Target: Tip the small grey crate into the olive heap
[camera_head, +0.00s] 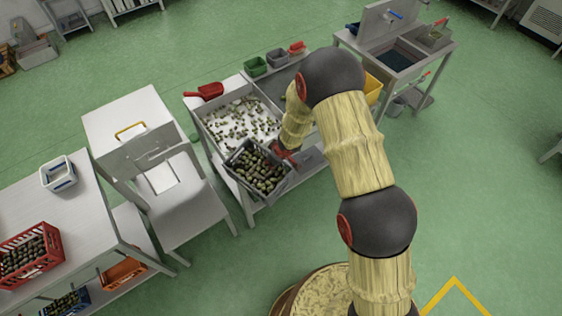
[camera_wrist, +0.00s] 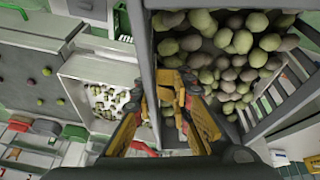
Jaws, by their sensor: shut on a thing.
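The small grey crate (camera_head: 244,182) is full of green and dark olives and is at the near edge of the sorting table. My gripper (camera_head: 286,154) is at its right side in the head view. In the wrist view the yellow fingers of my gripper (camera_wrist: 170,88) are shut on the wall of the crate (camera_wrist: 284,92), with its olives filling the upper right. The crate looks roughly upright; I cannot tell whether its base touches the table. The olive heap (camera_head: 237,118) is a loose spread on the white tray just beyond the crate; it also shows in the wrist view (camera_wrist: 112,100).
A red scoop (camera_head: 207,91) lies at the tray's far left corner. Small green (camera_head: 256,67), grey (camera_head: 277,57) and red bins line the back. My arm hides part of the table's right side.

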